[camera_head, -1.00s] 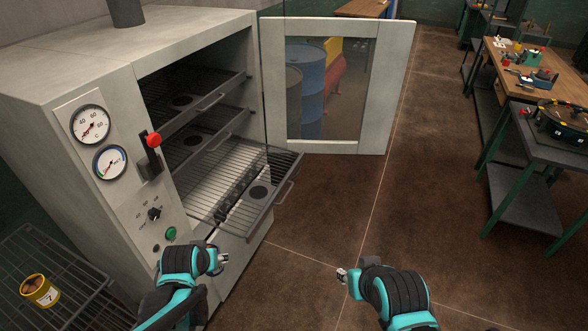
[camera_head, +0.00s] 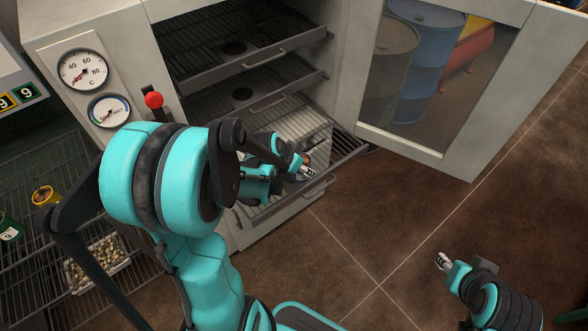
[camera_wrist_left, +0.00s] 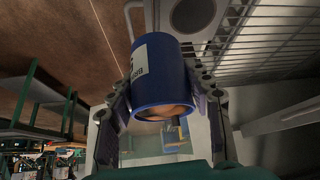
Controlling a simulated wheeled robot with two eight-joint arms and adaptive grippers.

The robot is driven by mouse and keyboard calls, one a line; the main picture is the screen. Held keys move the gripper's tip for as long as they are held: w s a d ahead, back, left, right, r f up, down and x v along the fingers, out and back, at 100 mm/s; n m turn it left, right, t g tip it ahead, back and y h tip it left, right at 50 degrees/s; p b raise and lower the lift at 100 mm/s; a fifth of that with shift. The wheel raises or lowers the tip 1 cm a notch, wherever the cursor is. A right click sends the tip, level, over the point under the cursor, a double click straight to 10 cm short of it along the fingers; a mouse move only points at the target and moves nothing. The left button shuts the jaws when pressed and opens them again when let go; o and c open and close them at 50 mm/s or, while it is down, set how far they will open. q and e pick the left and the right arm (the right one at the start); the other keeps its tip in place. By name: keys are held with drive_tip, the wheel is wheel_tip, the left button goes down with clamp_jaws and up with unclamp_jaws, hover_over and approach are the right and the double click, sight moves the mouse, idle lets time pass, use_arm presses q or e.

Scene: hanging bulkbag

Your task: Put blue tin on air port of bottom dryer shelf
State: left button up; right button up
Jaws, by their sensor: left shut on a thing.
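The blue tin (camera_wrist_left: 160,78), with a white label and brown contents at its mouth, is between the fingers of my left gripper (camera_wrist_left: 163,105) in the left wrist view. The gripper is shut on it. In the head view my left gripper (camera_head: 303,168) is over the pulled-out bottom dryer shelf (camera_head: 345,150), and the tin is mostly hidden there. A dark round port (camera_wrist_left: 192,14) shows just beyond the tin in the wrist view. I cannot tell whether the tin touches the shelf. My right gripper (camera_head: 444,261) is low over the floor, apart from the dryer; its finger opening is unclear.
Two upper shelves (camera_head: 245,60) with dark ports are above the bottom one. The dryer door (camera_head: 440,150) stands open at the right. A wire rack (camera_head: 45,255) at the left holds a yellow tin (camera_head: 45,195), a green tin (camera_head: 10,228) and a tray (camera_head: 97,265).

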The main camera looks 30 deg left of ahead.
use_arm(q)
drive_tip(key=w+a+f, duration=0.1)
drive_tip(key=a, duration=0.1)
drive_tip(key=w+a+f+b, duration=0.1)
drive_tip(key=w+a+f, duration=0.1)
drive_tip(key=w+a+f+b, duration=0.1)
drive_tip(key=a, duration=0.1)
drive_tip(key=shift+w+f, duration=0.15)
drive_tip(key=shift+f, duration=0.1)
wheel_tip(320, 180, down, 4)
drive_tip(key=shift+f+b, duration=0.1)
drive_tip(key=shift+b, duration=0.85)
drive_tip(key=shift+r, duration=0.2)
drive_tip(key=shift+f, duration=0.15)
drive_tip(key=o, duration=0.8)
drive_tip(key=shift+f, duration=0.1)
drive_tip(key=o, duration=0.4)
drive_tip(key=shift+o, duration=0.2)
